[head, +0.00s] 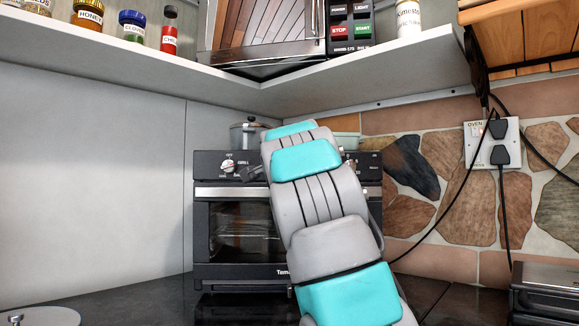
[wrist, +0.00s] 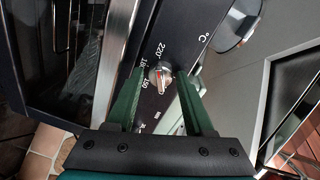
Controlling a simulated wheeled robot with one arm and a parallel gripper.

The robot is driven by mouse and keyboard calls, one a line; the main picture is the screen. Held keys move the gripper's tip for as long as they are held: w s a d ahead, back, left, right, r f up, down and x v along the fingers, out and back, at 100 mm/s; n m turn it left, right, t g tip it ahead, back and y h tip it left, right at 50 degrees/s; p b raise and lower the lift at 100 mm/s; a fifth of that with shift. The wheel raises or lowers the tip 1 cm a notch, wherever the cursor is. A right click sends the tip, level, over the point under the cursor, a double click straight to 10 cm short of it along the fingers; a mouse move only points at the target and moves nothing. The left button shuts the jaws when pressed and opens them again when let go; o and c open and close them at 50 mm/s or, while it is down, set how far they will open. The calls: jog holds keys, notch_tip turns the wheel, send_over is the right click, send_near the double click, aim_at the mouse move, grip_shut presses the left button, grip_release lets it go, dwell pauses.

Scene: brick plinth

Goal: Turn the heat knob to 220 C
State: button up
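In the wrist view, a small silver heat knob (wrist: 160,76) with a red mark sits on the dark control panel. Heat numbers, with 220 the clearest, run round its upper and left side, and a °C sign is further up. I cannot tell which number the knob points at. My gripper (wrist: 160,73) is open, its green fingers on either side of the knob. Whether they touch it is unclear. In the head view, my arm covers the middle of the oven (head: 240,273).
A pot (head: 247,134) stands on the oven. A white shelf (head: 130,60) with jars and a microwave (head: 265,35) hangs above. An oven socket (head: 492,143) with cables is on the stone wall at right.

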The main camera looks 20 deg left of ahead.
jog(key=shift+o, duration=1)
jog(key=b+v, duration=0.2)
jog(key=v, duration=0.6)
jog(key=shift+b, duration=0.35)
jog(key=shift+a, duration=0.1)
